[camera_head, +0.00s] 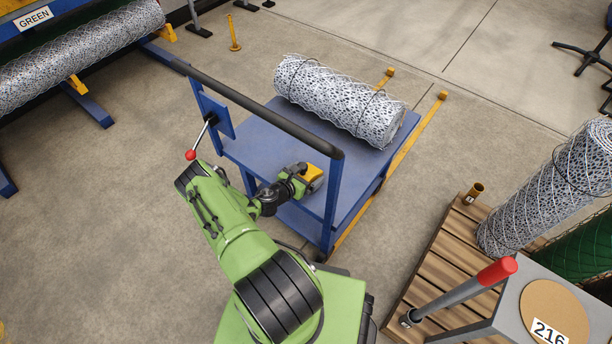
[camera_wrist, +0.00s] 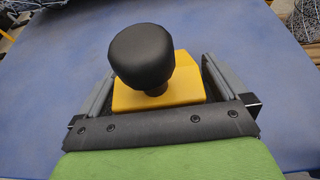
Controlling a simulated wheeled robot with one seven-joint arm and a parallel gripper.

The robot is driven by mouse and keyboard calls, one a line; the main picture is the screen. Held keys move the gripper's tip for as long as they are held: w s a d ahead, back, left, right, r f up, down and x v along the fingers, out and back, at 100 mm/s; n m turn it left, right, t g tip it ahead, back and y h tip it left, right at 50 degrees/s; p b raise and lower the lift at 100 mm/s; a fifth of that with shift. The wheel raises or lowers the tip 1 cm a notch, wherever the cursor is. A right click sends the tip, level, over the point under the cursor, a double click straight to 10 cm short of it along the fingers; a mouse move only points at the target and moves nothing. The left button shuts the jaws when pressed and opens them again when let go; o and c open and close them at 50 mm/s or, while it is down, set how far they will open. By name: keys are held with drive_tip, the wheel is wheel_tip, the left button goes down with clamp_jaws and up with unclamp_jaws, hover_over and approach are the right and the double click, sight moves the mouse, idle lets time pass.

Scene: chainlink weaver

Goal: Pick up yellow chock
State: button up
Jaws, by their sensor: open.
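The yellow chock (camera_wrist: 187,82) has a black round knob on top and sits on the blue cart top. In the wrist view it lies between the two grey fingers of my gripper (camera_wrist: 158,88). The fingers stand to either side of it, and the lower part of the chock is hidden by my gripper's body. In the head view the chock (camera_head: 314,175) shows at the end of my gripper (camera_head: 304,178), near the handle end of the cart. My gripper is open; contact between fingers and chock cannot be made out.
The blue cart (camera_head: 255,145) has a black push handle (camera_head: 262,112) close above my arm. A wire mesh roll (camera_head: 335,100) lies across the cart's far end. A red-knobbed lever (camera_head: 191,154) is beside my arm. A wooden pallet (camera_head: 432,262) stands at right.

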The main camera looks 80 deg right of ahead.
drive_tip(key=c, duration=1.2)
